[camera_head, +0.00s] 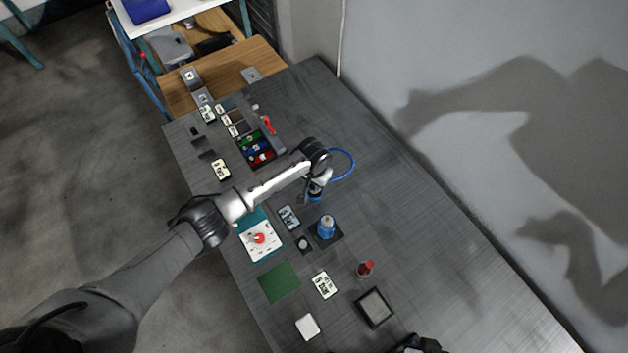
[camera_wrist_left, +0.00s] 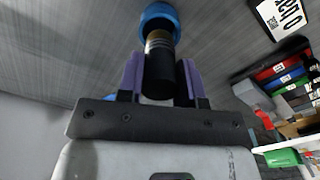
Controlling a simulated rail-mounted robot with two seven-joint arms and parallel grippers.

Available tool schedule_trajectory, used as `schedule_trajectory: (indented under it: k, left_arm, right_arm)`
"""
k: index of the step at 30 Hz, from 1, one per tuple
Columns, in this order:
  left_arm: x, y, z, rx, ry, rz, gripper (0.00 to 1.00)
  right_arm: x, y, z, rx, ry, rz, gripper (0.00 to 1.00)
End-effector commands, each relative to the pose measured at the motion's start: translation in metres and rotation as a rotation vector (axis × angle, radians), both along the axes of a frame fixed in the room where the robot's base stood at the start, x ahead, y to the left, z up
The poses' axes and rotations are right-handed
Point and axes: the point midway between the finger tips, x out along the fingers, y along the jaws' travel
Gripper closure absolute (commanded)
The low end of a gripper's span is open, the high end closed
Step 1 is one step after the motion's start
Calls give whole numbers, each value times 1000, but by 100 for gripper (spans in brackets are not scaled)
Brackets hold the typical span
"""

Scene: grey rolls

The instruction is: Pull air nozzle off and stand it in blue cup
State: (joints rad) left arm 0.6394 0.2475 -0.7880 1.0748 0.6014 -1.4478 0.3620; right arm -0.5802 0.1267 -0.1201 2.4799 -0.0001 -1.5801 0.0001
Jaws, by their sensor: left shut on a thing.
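My left gripper (camera_wrist_left: 160,85) is shut on the black air nozzle (camera_wrist_left: 159,76), with a purple finger on each side of it. A brass collar and a blue round fitting (camera_wrist_left: 158,14) sit at the nozzle's far end, apparently joined to it. In the head view, my left wrist largely hides this gripper, and a blue hose (camera_head: 343,162) loops beside it. The blue cup (camera_head: 326,229) stands on a dark square base, below the left gripper in the picture. My right gripper (camera_head: 418,345) shows only partly at the bottom edge; its fingers cannot be made out.
A teal-edged white board (camera_head: 259,241) with a red knob, a green mat (camera_head: 279,283), a red-topped item (camera_head: 366,268) and a dark framed tray (camera_head: 375,307) lie nearby. Bins with coloured parts (camera_head: 257,149) stand farther up. The table's right side is clear.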

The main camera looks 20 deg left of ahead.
Motion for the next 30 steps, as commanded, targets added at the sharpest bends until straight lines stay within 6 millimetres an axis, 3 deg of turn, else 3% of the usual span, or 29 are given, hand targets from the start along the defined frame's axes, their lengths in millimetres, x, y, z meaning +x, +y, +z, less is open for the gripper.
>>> schedule_trajectory:
  k: [30]
  left_arm:
    - [0,0,-30,-1,0,-1,96]
  right_arm:
    - [0,2,-18,8,0,-5,100]
